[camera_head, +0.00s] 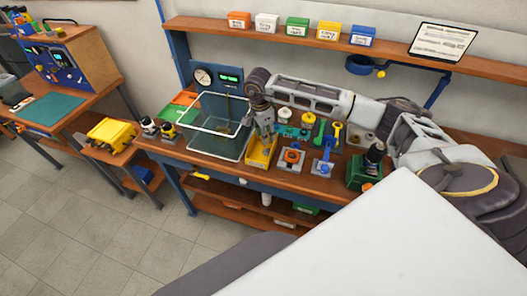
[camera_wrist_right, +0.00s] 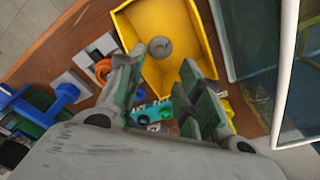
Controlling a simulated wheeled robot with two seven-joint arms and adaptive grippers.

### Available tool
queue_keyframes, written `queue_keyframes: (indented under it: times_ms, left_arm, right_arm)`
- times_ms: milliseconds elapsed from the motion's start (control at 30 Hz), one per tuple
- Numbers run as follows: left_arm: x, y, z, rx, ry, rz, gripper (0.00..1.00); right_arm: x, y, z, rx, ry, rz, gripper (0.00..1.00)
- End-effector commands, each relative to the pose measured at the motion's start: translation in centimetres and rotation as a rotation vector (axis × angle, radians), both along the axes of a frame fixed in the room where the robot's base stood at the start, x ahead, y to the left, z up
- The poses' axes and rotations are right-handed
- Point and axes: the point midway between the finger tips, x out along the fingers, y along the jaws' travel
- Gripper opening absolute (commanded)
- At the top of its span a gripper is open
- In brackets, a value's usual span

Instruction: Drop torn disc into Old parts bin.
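My right gripper (camera_head: 267,137) is over the yellow bin (camera_head: 258,161) on the bench. In the right wrist view the gripper (camera_wrist_right: 160,78) has its two fingers spread with nothing between them. The yellow bin (camera_wrist_right: 202,40) lies beyond the fingertips. A small round grey disc (camera_wrist_right: 160,47) lies on the bin's floor, apart from the fingers; I cannot make out a tear in it. The bin's label is not readable. The disc is not visible in the head view. My left gripper is not in view.
A clear tank (camera_head: 215,143) stands left of the bin. An orange-knobbed fixture (camera_head: 291,156), a blue fixture (camera_head: 323,166) and a green-based device (camera_head: 366,168) stand to its right. A shelf (camera_head: 200,25) with several labelled boxes runs behind.

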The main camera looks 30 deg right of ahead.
Motion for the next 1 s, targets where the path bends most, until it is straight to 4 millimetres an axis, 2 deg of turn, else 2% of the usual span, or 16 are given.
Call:
queue_keyframes:
  times_ms: [600,800,1000]
  left_arm:
    - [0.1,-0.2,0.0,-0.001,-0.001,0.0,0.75]
    - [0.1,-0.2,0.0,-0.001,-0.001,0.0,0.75]
    - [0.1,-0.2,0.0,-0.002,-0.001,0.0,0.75]
  right_arm:
    - [0.1,1.1,8.5,0.002,-0.003,0.001,0.35]
    - [0.1,1.2,10.3,0.001,-0.001,0.0,0.35]
    - [0.1,1.3,10.8,0.001,0.0,0.001,0.35]
